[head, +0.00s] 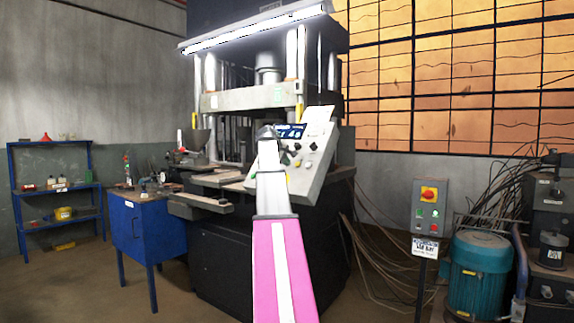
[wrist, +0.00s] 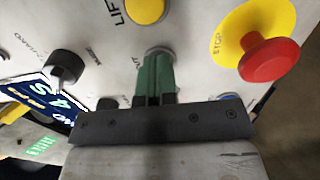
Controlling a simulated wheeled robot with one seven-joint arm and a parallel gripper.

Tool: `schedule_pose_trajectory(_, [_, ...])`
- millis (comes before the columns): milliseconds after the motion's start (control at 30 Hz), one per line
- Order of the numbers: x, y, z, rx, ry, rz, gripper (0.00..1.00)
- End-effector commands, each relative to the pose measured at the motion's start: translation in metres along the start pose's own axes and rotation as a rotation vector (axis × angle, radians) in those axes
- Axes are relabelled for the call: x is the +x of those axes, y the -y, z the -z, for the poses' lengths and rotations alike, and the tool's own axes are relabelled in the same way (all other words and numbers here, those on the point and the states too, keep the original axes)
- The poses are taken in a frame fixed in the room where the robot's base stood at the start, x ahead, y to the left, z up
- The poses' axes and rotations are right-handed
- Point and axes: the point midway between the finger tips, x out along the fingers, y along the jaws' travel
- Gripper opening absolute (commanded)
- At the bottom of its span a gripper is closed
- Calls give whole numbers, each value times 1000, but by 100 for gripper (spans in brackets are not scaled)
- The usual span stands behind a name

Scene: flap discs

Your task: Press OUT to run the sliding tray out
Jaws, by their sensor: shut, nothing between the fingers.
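The sloped grey control panel (head: 318,165) stands at the front right of the press. In the wrist view, my gripper (wrist: 157,60) is shut and empty, its green fingers pointing at a round metal-rimmed button (wrist: 158,50). The fingers hide most of that button, and its label is partly covered, with what looks like "UT" showing. I cannot tell whether the fingertips touch it. In the head view, my gripper (head: 266,131) is in front of the panel's left part. A flat pale plate (head: 216,178), possibly the tray, lies at the press opening.
Beside the fingers are a yellow LIFT button (wrist: 145,9), a red STOP mushroom (wrist: 270,60) on a yellow disc, and a black knob (wrist: 66,65). A blue bench (head: 148,230) stands left of the press. A switch post (head: 427,207) and teal motor (head: 478,270) stand right.

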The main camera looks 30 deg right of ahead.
Motion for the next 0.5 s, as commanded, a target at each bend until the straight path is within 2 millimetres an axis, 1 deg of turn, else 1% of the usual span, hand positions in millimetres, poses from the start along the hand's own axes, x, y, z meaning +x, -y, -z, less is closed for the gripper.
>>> schedule_pose_trajectory(167, [-5,0,0,0,0,0,0])
schedule_pose_trajectory(500, [-28,0,0,0,0,0,0])
